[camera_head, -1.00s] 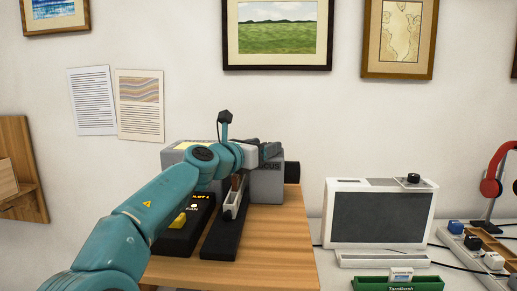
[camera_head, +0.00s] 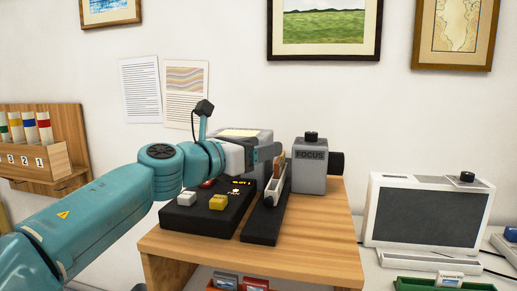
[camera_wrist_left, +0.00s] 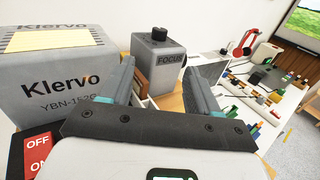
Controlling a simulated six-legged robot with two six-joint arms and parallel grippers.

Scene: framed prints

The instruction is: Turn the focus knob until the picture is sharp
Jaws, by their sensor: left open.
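The grey focus box (camera_head: 309,180), marked FOCUS, stands on the wooden table in the head view. A black knob (camera_head: 311,138) sits on its top, and a black cylinder (camera_head: 337,162) sticks out of its right side. The box (camera_wrist_left: 158,68) and its top knob (camera_wrist_left: 159,34) also show in the left wrist view, beyond the fingers. My left gripper (camera_head: 276,158) is open and empty, left of the box and apart from the knob. A screen (camera_wrist_left: 298,22) with a green landscape is partly in the wrist view; its sharpness is hard to judge. My right gripper is out of view.
A grey Klervo projector (camera_wrist_left: 60,75) is close to the left finger. A black control panel (camera_head: 205,215) and a slide holder (camera_head: 272,205) lie on the wooden table (camera_head: 300,250). A white lightbox (camera_head: 425,215) stands to the right.

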